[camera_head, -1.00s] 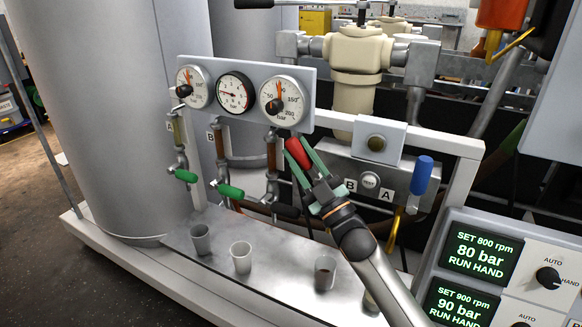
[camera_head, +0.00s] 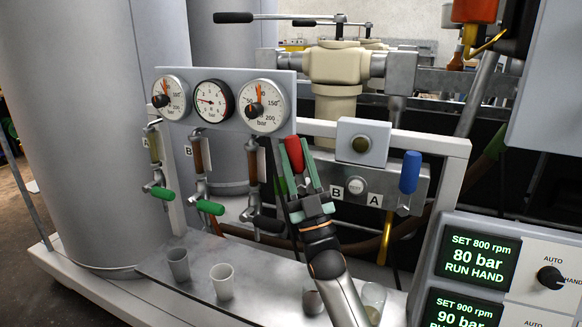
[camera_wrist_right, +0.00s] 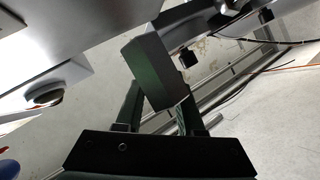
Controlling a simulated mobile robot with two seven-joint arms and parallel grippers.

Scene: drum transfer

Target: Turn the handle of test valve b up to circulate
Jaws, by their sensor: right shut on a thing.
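The red handle (camera_head: 293,155) stands nearly upright, left of the label B (camera_head: 336,191) on the grey valve panel. My right gripper (camera_head: 298,170) is shut on it from below, one green finger on each side. The fingers hide its lower part and the valve body behind. In the right wrist view, a dark block (camera_wrist_right: 155,75) sits between my right fingers; its colour is hard to tell there. A blue handle (camera_head: 410,172) stands upright near the label A (camera_head: 375,200). My left gripper is not in view.
A panel with three gauges (camera_head: 212,100) stands left of the gripper. Below it are valves with green handles (camera_head: 210,207) and a dark handle (camera_head: 268,223). Several cups (camera_head: 222,281) stand on the metal tray (camera_head: 200,300). A control box (camera_head: 500,265) is at lower right.

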